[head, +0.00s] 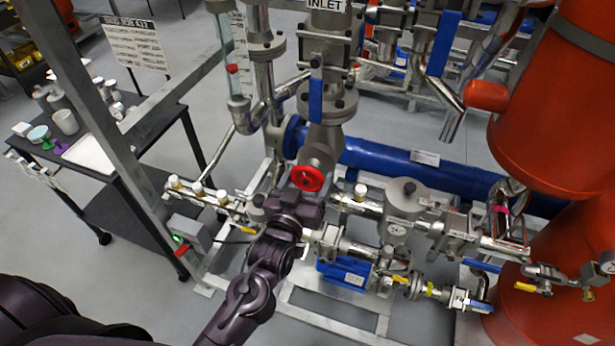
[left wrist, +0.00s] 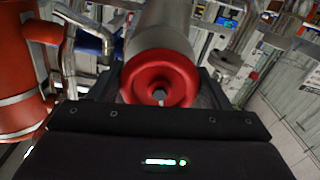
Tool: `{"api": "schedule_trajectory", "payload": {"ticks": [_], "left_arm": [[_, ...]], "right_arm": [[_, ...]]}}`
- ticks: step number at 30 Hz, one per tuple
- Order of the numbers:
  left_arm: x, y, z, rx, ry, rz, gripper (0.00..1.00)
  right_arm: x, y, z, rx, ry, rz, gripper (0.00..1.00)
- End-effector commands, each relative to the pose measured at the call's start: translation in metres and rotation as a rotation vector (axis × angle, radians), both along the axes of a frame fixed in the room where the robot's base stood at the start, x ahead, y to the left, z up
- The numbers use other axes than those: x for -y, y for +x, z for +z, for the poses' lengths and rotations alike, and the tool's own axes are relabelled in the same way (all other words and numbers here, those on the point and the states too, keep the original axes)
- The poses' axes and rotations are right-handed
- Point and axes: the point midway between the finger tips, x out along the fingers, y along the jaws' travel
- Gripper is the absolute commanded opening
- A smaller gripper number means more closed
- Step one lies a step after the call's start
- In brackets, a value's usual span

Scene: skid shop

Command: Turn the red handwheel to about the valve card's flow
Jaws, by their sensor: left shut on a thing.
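The red handwheel (head: 308,179) sits on the grey valve below the INLET pipe, near the middle of the head view. It fills the middle of the left wrist view (left wrist: 150,70), its hub hole facing the camera. My left gripper (head: 303,190) reaches it from below and is shut on it; in the left wrist view the dark fingers (left wrist: 160,92) lie on either side of its rim. A clear flow tube (head: 226,45) with a red float (head: 232,69) stands left of the inlet pipe. A white card (head: 137,43) hangs at upper left, its text too small to read.
A grey frame post (head: 92,110) stands left of the valve. Pipes with yellow-handled valves (head: 402,280) crowd the right, before a large orange tank (head: 560,120). Open floor lies at far left.

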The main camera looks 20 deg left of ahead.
Motion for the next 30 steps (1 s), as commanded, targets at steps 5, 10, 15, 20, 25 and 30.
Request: {"api": "schedule_trajectory", "payload": {"ticks": [5, 10, 15, 20, 25, 30], "left_arm": [[0.0, 0.0, 0.0, -0.001, -0.012, 0.001, 0.48], [0.0, 0.0, 0.0, 0.0, -0.012, 0.001, 0.78], [0.0, 0.0, 0.0, -0.001, -0.011, 0.001, 0.92], [0.0, 0.0, 0.0, 0.0, -0.011, 0.0, 0.92], [0.0, -0.008, -0.002, -0.001, -0.011, 0.0, 0.92], [-0.001, -0.035, -0.004, -0.003, -0.012, -0.001, 0.92]], "right_arm": [[0.0, 0.0, 0.0, 0.001, 0.0, 0.0, 0.0], [0.0, 0.0, 0.0, 0.001, 0.0, 0.0, 0.0], [0.0, 0.0, 0.0, 0.001, 0.0, 0.0, 0.0], [0.0, 0.0, 0.0, 0.001, 0.0, 0.0, 0.0], [0.0, 0.0, -0.004, 0.001, 0.0, 0.0, 0.0], [0.0, 0.0, -0.015, 0.001, 0.0, 0.0, 0.0]]}}
